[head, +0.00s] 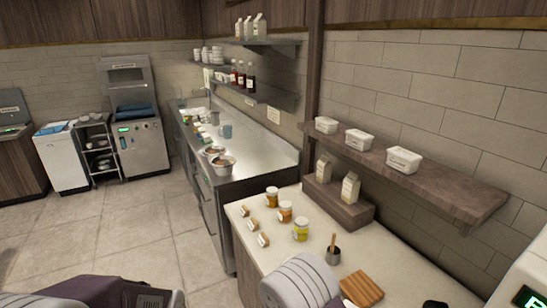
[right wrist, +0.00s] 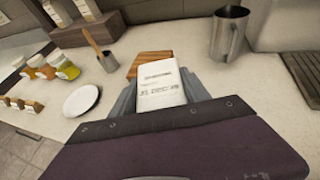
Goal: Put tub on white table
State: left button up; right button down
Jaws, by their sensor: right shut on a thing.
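A white tub (right wrist: 162,84) with printed black text is between the fingers of my right gripper (right wrist: 160,96) in the right wrist view. The gripper is shut on it, and the pale counter shows beyond. I cannot tell its height above the surface. Three more white tubs stand on the dark wall shelf in the head view: left (head: 326,125), middle (head: 359,139) and right (head: 403,160). The pale-topped table (head: 262,262) lies below that shelf. My left gripper's fingers are not in view.
Cartons (head: 350,188) stand on a raised block.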

jog(key=f, duration=0.1)
jog(key=s+a+f, duration=0.1)
jog(key=a+f, duration=0.1)
jog(key=shift+s+a, duration=0.1)
jog(key=shift+s, duration=0.2)
jog(key=shift+s+d+r+m+g+h, duration=0.15)
jog(key=shift+s+d+m+g+h, duration=0.3)
jog(key=shift+m+h, duration=0.3)
jog(key=shift+w, duration=0.1)
